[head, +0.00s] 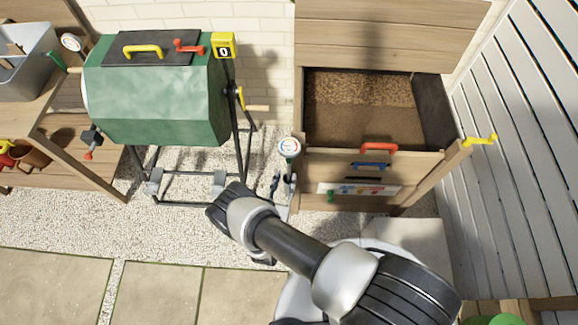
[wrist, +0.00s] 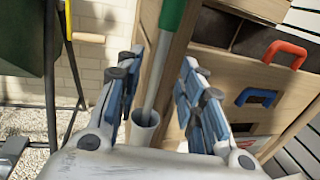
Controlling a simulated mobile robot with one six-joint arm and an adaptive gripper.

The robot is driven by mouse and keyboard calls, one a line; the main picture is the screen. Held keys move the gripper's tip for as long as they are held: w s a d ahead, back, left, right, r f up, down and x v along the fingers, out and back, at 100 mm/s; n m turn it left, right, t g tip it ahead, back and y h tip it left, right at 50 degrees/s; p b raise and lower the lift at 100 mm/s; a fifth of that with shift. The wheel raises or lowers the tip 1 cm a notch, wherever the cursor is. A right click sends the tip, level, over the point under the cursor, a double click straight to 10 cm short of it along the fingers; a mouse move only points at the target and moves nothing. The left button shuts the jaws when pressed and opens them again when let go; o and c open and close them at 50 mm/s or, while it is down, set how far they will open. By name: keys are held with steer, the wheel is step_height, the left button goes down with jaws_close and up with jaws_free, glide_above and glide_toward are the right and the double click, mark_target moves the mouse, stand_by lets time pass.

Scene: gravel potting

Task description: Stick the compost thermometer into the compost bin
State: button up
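The compost thermometer (head: 289,147) has a round white dial and a green neck. It stands upright at the left front corner of the compost bin. In the wrist view its green part and thin grey stem (wrist: 155,80) run down into a white tube (wrist: 144,127). My gripper (head: 283,184) is open, its blue-padded fingers (wrist: 164,65) on either side of the stem, not visibly closed on it. The wooden compost bin (head: 315,163) has its lid raised and brown compost (head: 360,105) inside. The stem's tip is hidden in the tube.
A green tumbler (head: 155,100) on a black frame stands left of the bin. A wooden bench (head: 65,95) at far left holds a grey tub (head: 25,65) and another dial (head: 71,42). Red (head: 379,148) and blue handles (head: 370,165) are on the bin's front. A slatted wall (head: 510,150) is at right.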

steer(key=x, duration=0.6)
steer(key=shift+w+d+b, duration=0.1)
steer(key=shift+w+b, duration=0.15)
steer(key=shift+b, duration=0.15)
steer(key=shift+c, duration=0.5)
jaws_close()
steer(key=shift+r, duration=0.1)
step_height(320, 180, up, 28)
steer(key=p, duration=2)
glide_above(289, 167)
steer(key=shift+w, duration=0.4)
stand_by(0.4)
